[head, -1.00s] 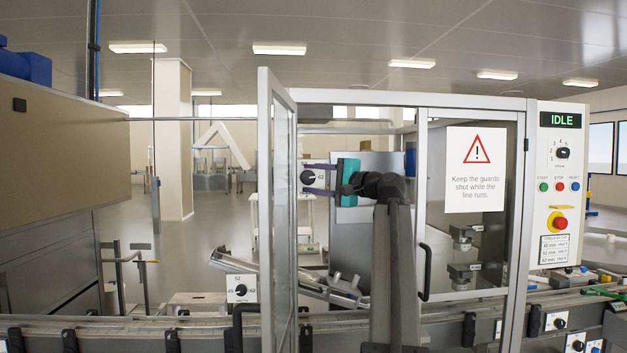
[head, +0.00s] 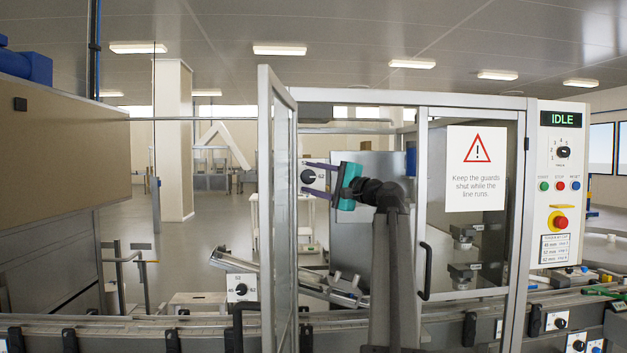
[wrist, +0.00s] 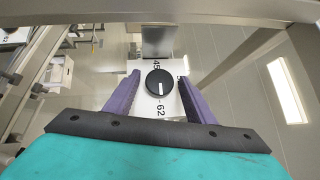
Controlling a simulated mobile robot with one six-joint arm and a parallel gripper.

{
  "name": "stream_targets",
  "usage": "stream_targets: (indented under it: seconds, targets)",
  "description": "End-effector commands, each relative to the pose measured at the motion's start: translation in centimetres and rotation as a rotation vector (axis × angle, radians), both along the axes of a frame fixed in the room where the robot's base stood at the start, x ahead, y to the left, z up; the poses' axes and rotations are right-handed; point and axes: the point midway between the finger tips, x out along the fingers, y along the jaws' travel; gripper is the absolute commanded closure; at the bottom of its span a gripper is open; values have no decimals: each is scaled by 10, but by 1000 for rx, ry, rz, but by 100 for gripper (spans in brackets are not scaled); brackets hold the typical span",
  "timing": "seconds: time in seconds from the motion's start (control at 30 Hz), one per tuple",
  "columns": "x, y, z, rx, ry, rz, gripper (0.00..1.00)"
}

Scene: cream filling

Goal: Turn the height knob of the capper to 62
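A round black knob (wrist: 160,82) sits on a white plate in the wrist view, with a white pointer line aimed at the printed 62. A 45 is printed on its opposite side, and a third label is mostly hidden. In the head view the same knob (head: 308,176) is inside the guard frame, left of my gripper (head: 308,178). I cannot read a name on its plate. My gripper's purple fingers (wrist: 159,80) are open, one on each side of the knob, with visible gaps. The teal gripper body is tilted in the head view.
Another knob (head: 241,289) marked 45, 52 and 62 is lower left, behind the open guard door (head: 283,200). My arm reaches through the guard opening. The right guard panel (head: 475,169) carries a warning sign. The control panel display (head: 563,119) reads IDLE.

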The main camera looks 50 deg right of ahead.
Motion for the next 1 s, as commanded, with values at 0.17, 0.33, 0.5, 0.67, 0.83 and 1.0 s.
stream_targets:
  seconds: [0.17,0.33,0.5,0.67,0.83,1.0]
  targets:
    - [0,0,0,0,0,0,46]
    - [-1,0,0,0,0,0,46]
    - [-7,0,-2,0,0,0,46]
    - [-23,-2,-5,0,0,-2,46]
    - [-49,-4,-9,0,0,-2,46]
    - [-76,-5,-12,0,0,-2,46]
